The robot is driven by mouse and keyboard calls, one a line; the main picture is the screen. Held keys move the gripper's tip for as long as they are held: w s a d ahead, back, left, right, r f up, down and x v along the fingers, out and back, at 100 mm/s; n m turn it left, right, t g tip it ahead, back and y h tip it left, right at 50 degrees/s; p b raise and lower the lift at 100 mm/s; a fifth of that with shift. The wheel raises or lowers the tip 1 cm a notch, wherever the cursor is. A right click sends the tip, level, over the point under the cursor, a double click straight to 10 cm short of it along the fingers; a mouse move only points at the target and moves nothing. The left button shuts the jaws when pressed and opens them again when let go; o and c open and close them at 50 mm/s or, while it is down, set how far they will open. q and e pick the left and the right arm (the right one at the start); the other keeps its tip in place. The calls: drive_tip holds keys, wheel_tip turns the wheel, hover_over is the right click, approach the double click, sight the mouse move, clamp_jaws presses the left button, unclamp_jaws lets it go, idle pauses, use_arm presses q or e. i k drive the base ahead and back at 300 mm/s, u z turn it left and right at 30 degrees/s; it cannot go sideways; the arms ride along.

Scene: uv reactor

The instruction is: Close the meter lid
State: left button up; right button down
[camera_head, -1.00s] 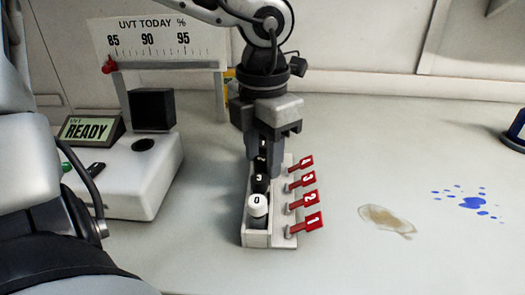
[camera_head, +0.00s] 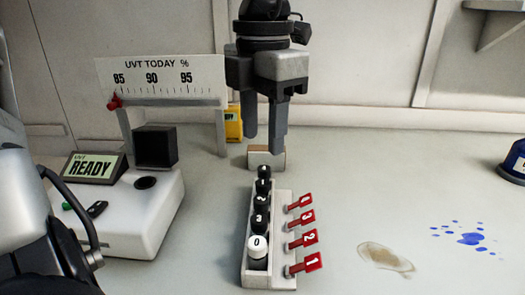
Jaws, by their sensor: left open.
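The meter (camera_head: 125,222) is a white box at the left with a screen reading READY (camera_head: 91,168). A round dark well (camera_head: 146,182) in its top is uncovered. A black block (camera_head: 155,146) stands upright behind the well and looks like the raised lid; its hinge is not clear. My left gripper (camera_head: 264,145) points down, open and empty, above the table behind the vial rack. It is to the right of the meter and apart from it. My right gripper is not in view.
A white rack (camera_head: 257,280) holds several capped vials, with red numbered flags (camera_head: 303,240) on its right. A UVT scale (camera_head: 160,77) stands behind the meter. A small block (camera_head: 268,157) and yellow item (camera_head: 233,124) lie behind.

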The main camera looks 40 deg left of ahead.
sight(155, 149)
drive_tip(key=k, duration=1.55)
